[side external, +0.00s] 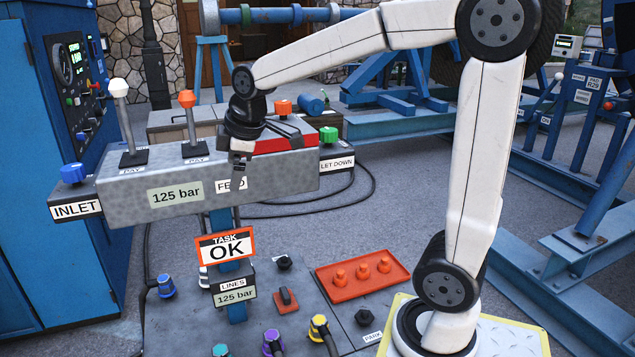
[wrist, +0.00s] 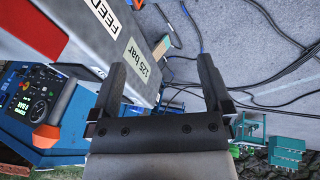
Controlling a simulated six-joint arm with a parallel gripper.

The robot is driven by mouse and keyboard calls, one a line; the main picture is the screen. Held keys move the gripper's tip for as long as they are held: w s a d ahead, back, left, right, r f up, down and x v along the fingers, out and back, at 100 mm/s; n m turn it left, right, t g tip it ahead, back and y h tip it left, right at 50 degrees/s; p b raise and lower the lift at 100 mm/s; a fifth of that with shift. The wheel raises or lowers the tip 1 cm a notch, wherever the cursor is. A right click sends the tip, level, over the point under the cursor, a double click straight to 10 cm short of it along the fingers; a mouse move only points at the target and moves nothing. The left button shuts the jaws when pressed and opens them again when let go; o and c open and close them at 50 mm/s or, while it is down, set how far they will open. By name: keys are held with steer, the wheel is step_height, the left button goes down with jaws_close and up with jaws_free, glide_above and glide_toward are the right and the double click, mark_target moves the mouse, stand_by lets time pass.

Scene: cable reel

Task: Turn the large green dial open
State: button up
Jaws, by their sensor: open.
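A green knob (side external: 328,134) sits at the right end of the grey console (side external: 240,197), above a LET DOWN label. It is the only green dial-like part on the console, and its turned position is too small to read. I cannot make it out in the wrist view. My gripper (side external: 240,168) hangs at the console's front face by the FEED label, to the left of the green knob and apart from it. In the wrist view my gripper (wrist: 163,72) is open, with nothing between its fingers. The console's 125 bar face (wrist: 137,60) lies beside the left finger.
A blue INLET knob (side external: 74,173) and two levers, white-topped (side external: 118,88) and orange-topped (side external: 187,98), stand on the console. An orange-framed TASK OK sign (side external: 226,247) stands below. A red tray (side external: 362,281) and several coloured connectors lie lower. Loose cables (side external: 345,200) run behind.

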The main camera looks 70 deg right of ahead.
steer(key=d+r+n, duration=0.1)
steer(key=d+r, duration=0.2)
steer(key=d, duration=0.1)
steer(key=d+r+g, duration=0.1)
steer(key=d+r, duration=0.2)
steer(key=d, duration=0.2)
steer(key=w+d+r+n, duration=0.1)
steer(key=d+r, duration=0.2)
steer(key=d, duration=0.2)
steer(key=shift+d+r+n+g+h, duration=0.2)
steer(key=shift+d+n+g+h, duration=0.05)
steer(key=shift+n+g+h, duration=0.05)
steer(key=shift+g, duration=0.7)
steer(key=d, duration=0.3)
steer(key=s+d, duration=0.1)
steer(key=d, duration=0.2)
steer(key=s+d+f, duration=0.1)
steer(key=d, duration=0.2)
steer(key=shift+d, duration=0.2)
steer(key=m+g+y, duration=0.1)
glide_above(328, 130)
step_height(328, 130, down, 3)
steer(key=shift+w, duration=0.15)
steer(key=shift+d+f, duration=0.1)
steer(key=shift+d, duration=0.1)
steer(key=shift+f, duration=0.1)
steer(key=shift+f, duration=3.8)
